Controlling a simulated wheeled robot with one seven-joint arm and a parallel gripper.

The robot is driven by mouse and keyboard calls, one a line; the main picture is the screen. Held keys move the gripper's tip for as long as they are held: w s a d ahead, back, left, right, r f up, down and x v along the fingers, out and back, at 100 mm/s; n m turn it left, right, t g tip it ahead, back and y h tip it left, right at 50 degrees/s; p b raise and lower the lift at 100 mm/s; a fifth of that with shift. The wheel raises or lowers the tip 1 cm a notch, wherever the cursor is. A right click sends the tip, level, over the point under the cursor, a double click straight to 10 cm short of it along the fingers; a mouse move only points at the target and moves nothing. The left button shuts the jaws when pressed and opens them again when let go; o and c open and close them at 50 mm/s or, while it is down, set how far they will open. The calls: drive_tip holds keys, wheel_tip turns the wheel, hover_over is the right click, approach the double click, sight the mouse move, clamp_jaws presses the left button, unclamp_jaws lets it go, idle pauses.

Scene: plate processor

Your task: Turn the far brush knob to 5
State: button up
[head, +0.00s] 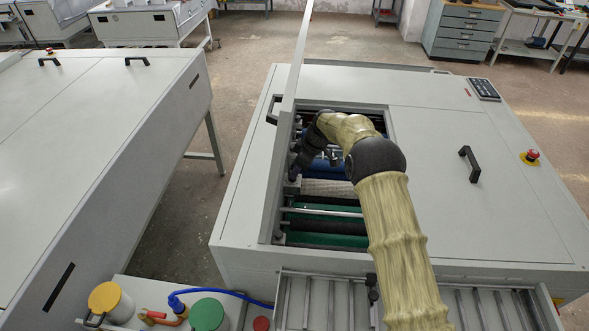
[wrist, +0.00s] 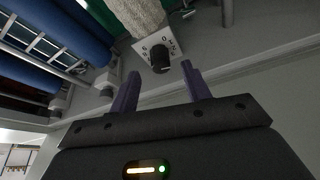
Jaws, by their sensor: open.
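A black brush knob (wrist: 160,58) sits on a white square dial plate (wrist: 148,42) with small digits around it, beside the end of a whitish textured roller (wrist: 137,14). The knob's setting is too small to read. My gripper (wrist: 160,70) is open, its two purple fingers pointing at the knob, one on either side of it in the picture. I cannot tell whether they touch it. In the head view my gripper (head: 297,165) is inside the machine's opening at the left wall, and the knob is hidden there. The whitish roller (head: 328,187) shows under my arm.
The raised lid (head: 285,130) stands along the opening's left side. Blue (wrist: 68,28) and green (head: 325,225) rollers lie beside the whitish one. Other wall fittings (wrist: 103,88) are left of the dial in the wrist view. A closed cover with a handle (head: 469,164) is at right.

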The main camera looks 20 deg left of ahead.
drive_tip(key=shift+p+x, duration=0.6)
drive_tip(key=shift+x, duration=1.45)
drive_tip(key=shift+c, duration=0.2)
drive_tip(key=c, duration=1)
drive_tip(key=shift+o, duration=0.2)
